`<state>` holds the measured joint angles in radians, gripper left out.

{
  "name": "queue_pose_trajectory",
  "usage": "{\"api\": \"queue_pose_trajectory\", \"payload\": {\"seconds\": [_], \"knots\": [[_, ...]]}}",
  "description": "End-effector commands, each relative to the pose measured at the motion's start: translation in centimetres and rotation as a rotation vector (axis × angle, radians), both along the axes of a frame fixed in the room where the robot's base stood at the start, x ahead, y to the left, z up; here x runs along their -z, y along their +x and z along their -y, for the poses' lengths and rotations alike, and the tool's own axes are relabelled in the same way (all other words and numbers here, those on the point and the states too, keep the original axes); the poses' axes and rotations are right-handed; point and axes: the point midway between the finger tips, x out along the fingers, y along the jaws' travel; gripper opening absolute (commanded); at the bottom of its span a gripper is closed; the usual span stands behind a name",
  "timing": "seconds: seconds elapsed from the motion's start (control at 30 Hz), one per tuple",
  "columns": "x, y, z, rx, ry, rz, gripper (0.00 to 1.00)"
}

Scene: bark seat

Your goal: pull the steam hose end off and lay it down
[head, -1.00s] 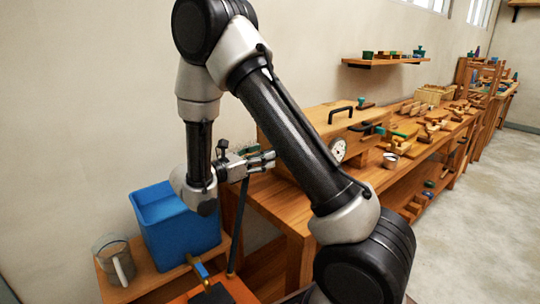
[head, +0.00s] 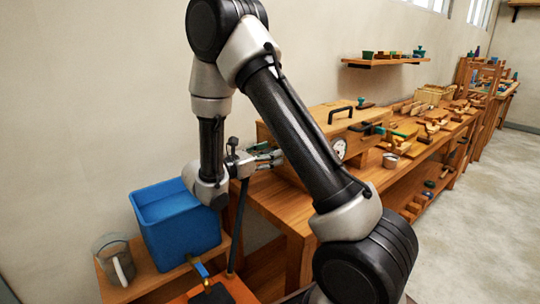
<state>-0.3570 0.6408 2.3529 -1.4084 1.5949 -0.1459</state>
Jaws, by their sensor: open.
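A thin dark tube (head: 237,230), which looks like the steam hose, rises from beside the orange surface at the bottom to the left end of the bench. Its upper end is hidden behind my wrist, so I cannot tell what it joins. My gripper (head: 276,157) is open, its fingers pointing right, near the left end of the long wooden box (head: 345,122). I see nothing held between the fingers. I cannot tell whether they touch the box or the hose. My forearm covers part of the box, which has a black handle and a round gauge (head: 339,148).
The wooden bench (head: 262,197) runs back to the right, with a small metal cup (head: 390,160) and several wooden tools. An orange surface (head: 235,290) lies below. The floor at right is clear.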

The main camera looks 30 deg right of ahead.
Motion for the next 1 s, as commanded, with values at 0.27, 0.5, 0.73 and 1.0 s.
{"api": "queue_pose_trajectory", "payload": {"seconds": [0.27,0.5,0.73,1.0], "knots": [[0.00,0.00,0.00,0.000,0.000,0.000,0.55],[0.00,0.00,0.00,0.000,0.000,0.000,0.30],[-0.01,0.00,-0.01,0.000,0.000,0.000,0.00],[0.00,-0.13,-0.75,0.000,0.000,0.000,0.00]]}}
